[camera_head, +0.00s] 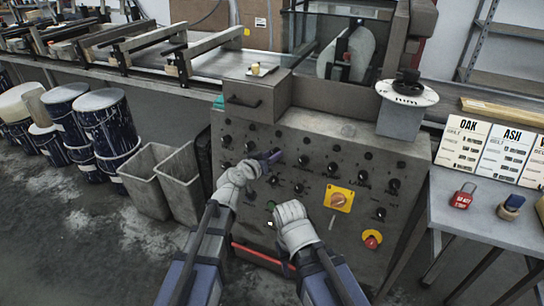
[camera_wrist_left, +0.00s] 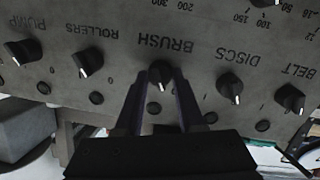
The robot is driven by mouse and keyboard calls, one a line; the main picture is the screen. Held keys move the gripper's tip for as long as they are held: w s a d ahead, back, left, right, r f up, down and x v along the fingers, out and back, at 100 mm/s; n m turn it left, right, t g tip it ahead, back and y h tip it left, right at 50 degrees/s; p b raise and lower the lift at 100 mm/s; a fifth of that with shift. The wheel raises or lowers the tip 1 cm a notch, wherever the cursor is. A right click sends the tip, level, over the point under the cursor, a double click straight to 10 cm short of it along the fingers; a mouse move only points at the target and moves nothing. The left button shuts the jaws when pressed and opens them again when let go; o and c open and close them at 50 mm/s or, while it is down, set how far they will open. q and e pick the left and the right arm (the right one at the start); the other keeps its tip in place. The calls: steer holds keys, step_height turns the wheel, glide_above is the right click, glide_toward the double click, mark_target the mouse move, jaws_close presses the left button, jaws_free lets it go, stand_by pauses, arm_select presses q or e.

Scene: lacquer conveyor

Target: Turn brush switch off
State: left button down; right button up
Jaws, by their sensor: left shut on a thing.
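The brush switch (camera_wrist_left: 161,72) is a black rotary knob with a white pointer mark. It sits by the BRUSH label, which appears upside down in the left wrist view. My left gripper (camera_wrist_left: 162,82) has its two dark fingers on either side of this knob, shut on it. In the head view my left gripper (camera_head: 272,156) reaches the grey control panel (camera_head: 330,135) at its upper left part. The fingers hide part of the knob. My right wrist is low in front of the panel; its fingertips are hidden.
Neighbouring knobs are rollers (camera_wrist_left: 88,64) and discs (camera_wrist_left: 229,88), close on both sides. An orange switch on a yellow plate (camera_head: 338,199) and a red button (camera_head: 371,240) are on the panel's right. Grey bins (camera_head: 148,180) stand left; a side table (camera_head: 480,225) stands right.

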arm_select(q)
steer(key=shift+n, duration=0.3)
stand_by(0.4)
steer(key=c, duration=0.5)
jaws_free()
steer(key=p+v, duration=0.2)
steer(key=v, duration=0.5)
steer(key=shift+s+a, duration=0.25)
steer(key=shift+s, duration=0.05)
